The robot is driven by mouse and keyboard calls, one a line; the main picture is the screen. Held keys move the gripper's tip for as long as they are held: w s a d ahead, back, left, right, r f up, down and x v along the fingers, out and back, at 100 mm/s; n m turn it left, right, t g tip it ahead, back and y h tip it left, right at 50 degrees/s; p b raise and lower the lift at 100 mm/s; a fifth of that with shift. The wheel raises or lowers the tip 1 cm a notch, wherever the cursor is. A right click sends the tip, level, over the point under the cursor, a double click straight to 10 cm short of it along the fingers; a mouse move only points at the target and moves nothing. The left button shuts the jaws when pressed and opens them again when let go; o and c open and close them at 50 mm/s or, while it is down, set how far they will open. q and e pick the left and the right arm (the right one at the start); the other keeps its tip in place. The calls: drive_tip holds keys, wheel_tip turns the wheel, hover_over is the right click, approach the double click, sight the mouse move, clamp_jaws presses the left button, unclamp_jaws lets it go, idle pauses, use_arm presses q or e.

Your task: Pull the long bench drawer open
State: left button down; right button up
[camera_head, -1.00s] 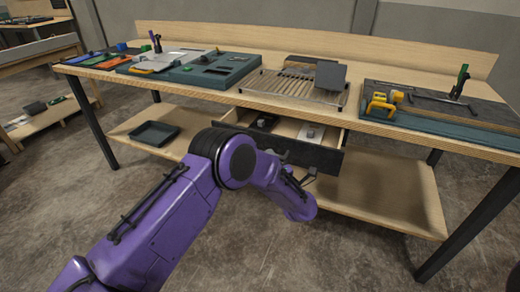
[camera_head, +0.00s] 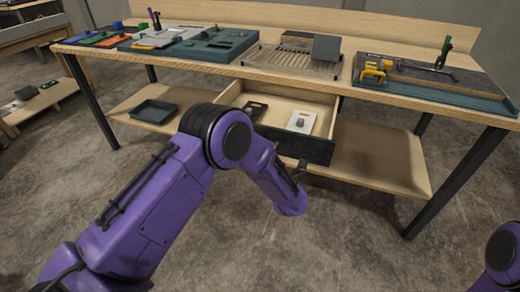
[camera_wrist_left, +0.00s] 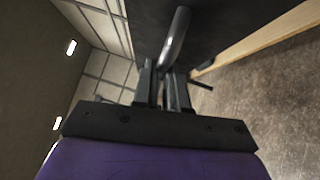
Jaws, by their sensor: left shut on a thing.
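The long bench drawer (camera_head: 285,100) hangs under the middle of the workbench, pulled well out, its pale wooden inside showing. Its dark front panel (camera_head: 305,148) faces me and is partly hidden by my left arm. In the left wrist view, my left gripper (camera_wrist_left: 164,78) is shut on the drawer's curved metal handle (camera_wrist_left: 177,35), beside the dark front panel (camera_wrist_left: 225,25). In the head view the left fingers are mostly hidden behind the purple arm. My right gripper is not in view; only a purple part of that arm shows at the lower right.
In the drawer lie a dark item (camera_head: 255,110) and a pale block (camera_head: 302,121). The bench top (camera_head: 215,68) holds a slatted rack (camera_head: 287,60), a teal board and a yellow tool (camera_head: 375,73). A dark tray (camera_head: 153,111) sits on the lower shelf. The floor in front is clear.

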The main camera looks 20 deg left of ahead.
use_arm(q)
drive_tip(key=c, duration=1.2)
unclamp_jaws()
drive_tip(key=shift+o, duration=0.2)
drive_tip(key=b+v, duration=0.1)
drive_tip(key=v, duration=0.9)
drive_tip(key=shift+s+d, duration=0.15)
drive_tip(key=shift+d, duration=0.05)
